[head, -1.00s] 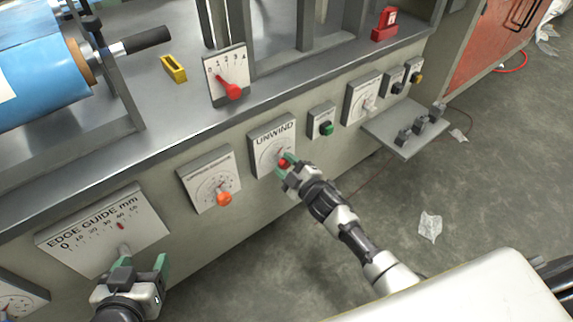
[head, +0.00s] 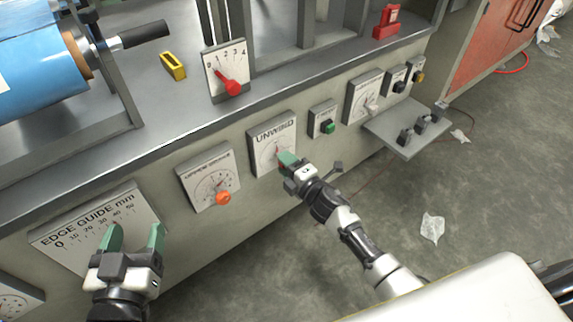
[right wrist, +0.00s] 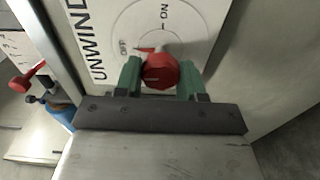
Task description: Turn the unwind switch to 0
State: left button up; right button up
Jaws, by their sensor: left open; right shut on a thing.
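The unwind switch is a red knob (right wrist: 160,70) on a white UNWIND plate (head: 262,140). In the right wrist view the plate (right wrist: 112,25) carries an OFF mark and an ON mark, and the knob's red pointer tip points towards OFF. My right gripper (head: 287,160) is shut on the knob, with a green finger on either side (right wrist: 160,78). In the head view its fingers mostly hide the knob. My left gripper (head: 136,236) is open and empty, in front of the EDGE GUIDE plate (head: 75,240).
An orange-knob dial (head: 210,180) is left of the UNWIND plate. A green button box (head: 323,120) and another dial (head: 363,97) are to its right. A small shelf (head: 400,138) juts out further right. A red lever (head: 232,86) stands above on the ledge.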

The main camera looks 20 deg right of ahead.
pick_arm(q)
jog(key=shift+r, duration=0.15)
pick_arm(e)
jog(key=shift+f, duration=0.1)
jog(key=o, duration=0.9)
pick_arm(q)
notch_tip(320, 180, down, 6)
jog(key=s+a+g+y+p, duration=0.1)
jog(key=s+g+p, duration=0.1)
jog(key=g, duration=0.3)
jog(key=shift+s+a+r+y, duration=0.15)
jog(key=shift+s+a+y, duration=0.05)
jog(key=shift+a+y, duration=0.15)
pick_arm(e)
jog(key=v, duration=1)
jog(key=shift+s+d, duration=0.15)
jog(key=shift+s, duration=0.25)
